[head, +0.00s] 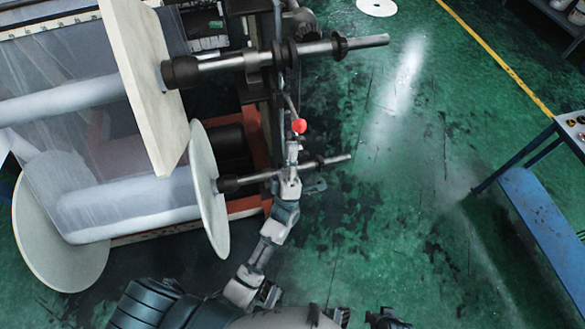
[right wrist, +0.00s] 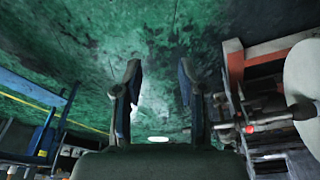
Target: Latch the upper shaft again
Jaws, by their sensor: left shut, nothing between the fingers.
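The upper shaft (head: 365,41) sticks out to the right from the film tower, with dark collars along it. A lever with a red ball knob (head: 299,126) hangs just below it; I cannot tell whether the latch is closed. The knob also shows in the right wrist view (right wrist: 249,129). My left gripper (head: 292,150) is shut and empty, just below the knob, by the lower shaft (head: 335,160). Whether it touches the lever is unclear. My right gripper (right wrist: 159,85) is open and empty in its wrist view, over bare floor and apart from the tower.
A square pale plate (head: 145,80) and round white discs (head: 208,190) flank the film rolls at left. A blue bench (head: 540,205) stands at right. A white disc (head: 377,7) lies on the floor at the back. The green floor between tower and bench is clear.

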